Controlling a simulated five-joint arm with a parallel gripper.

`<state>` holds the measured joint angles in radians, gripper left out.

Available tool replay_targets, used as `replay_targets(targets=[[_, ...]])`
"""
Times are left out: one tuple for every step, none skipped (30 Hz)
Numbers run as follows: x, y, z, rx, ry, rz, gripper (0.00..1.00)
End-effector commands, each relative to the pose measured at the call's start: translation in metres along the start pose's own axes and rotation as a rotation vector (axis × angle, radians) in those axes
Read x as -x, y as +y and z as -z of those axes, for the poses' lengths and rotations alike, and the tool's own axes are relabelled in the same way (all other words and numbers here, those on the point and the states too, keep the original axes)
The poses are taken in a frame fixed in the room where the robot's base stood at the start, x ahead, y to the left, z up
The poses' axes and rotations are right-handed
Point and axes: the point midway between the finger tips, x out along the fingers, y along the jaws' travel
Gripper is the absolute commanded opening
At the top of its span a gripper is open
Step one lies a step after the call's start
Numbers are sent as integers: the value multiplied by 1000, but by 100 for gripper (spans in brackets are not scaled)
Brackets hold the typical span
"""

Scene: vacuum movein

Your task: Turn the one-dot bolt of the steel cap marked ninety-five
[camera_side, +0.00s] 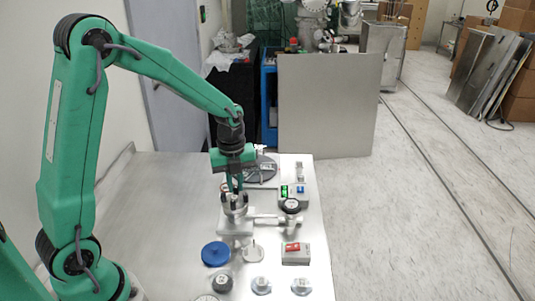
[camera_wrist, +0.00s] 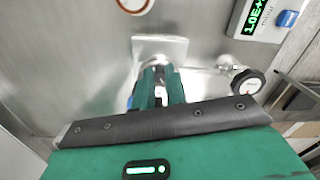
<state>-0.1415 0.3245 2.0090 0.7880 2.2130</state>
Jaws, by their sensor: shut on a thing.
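A round steel fitting (camera_side: 234,207) stands upright on a square metal base (camera_side: 236,225) on the steel table. My gripper (camera_side: 236,189) points down onto its top, with the jaws shut on a small part there. In the wrist view, my gripper (camera_wrist: 158,85) covers most of the fitting, and the base (camera_wrist: 172,47) shows behind it. The held part is mostly hidden by the fingers; it appears to be a bolt. I cannot read a ninety-five or see any dots. Small round metal pieces (camera_side: 261,285) lie at the table's front, their marks too small to read.
A blue disc (camera_side: 215,254) and a red-switch box (camera_side: 296,253) stand in front. The table's left side is clear.

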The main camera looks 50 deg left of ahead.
Motion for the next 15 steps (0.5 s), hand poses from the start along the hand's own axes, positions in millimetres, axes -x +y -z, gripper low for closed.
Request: replay_targets(targets=[[0,0,0,2,0,-1,0],[0,0,0,3,0,-1,0],[0,0,0,7,0,-1,0],[0,0,0,10,0,-1,0],[0,0,0,15,0,-1,0],[0,0,0,24,0,0,0],[0,0,0,32,0,0,0],[0,0,0,40,0,0,0],[0,0,0,54,0,0,0],[0,0,0,67,0,0,0],[0,0,0,79,0,0,0],[0,0,0,100,0,0,0],[0,0,0,116,0,0,0],[0,0,0,134,0,1,0],[0,0,0,159,-1,1,0]])
